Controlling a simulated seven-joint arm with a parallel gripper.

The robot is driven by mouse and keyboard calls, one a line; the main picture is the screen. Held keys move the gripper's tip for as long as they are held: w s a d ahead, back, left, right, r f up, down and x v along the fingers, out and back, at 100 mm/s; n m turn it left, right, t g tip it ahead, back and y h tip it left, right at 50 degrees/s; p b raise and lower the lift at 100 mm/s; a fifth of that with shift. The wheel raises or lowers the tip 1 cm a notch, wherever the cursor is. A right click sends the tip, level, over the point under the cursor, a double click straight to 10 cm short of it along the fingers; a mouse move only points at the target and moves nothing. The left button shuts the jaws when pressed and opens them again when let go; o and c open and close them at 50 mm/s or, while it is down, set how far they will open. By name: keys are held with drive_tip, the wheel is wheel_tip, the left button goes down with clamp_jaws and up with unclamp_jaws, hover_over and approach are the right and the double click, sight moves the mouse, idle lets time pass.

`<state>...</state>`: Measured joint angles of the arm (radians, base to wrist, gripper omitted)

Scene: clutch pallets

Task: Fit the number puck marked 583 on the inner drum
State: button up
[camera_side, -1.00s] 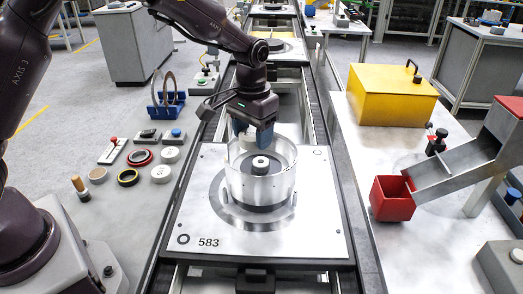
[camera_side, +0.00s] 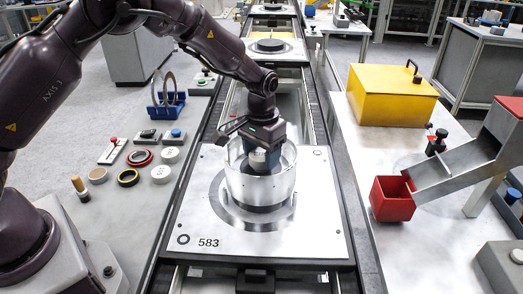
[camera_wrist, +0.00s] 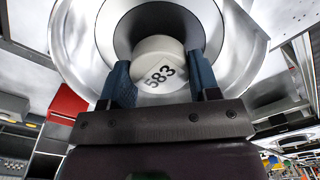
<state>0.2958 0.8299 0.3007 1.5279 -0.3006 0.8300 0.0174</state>
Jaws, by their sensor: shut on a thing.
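The white number puck marked 583 (camera_wrist: 158,58) is between the blue fingers of my gripper (camera_wrist: 161,84) in the wrist view. My gripper is shut on it. In the side view my gripper (camera_side: 260,167) reaches down inside the shiny outer drum wall (camera_side: 246,188), over its centre. In the wrist view a dark grey ring (camera_wrist: 124,38) surrounds the puck inside the bright metal drum. The inner drum's centre is hidden, so I cannot tell whether the puck touches it.
The drum stands on a metal pallet (camera_side: 315,225) marked 583. On the left bench lie several white pucks, rings, a lever and a blue ring stand (camera_side: 166,107). At right are a yellow box (camera_side: 392,98), a red bin (camera_side: 392,201) and a metal chute (camera_side: 452,172).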

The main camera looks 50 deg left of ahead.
drive_tip(key=shift+f, duration=0.4)
drive_tip(key=o, duration=0.9)
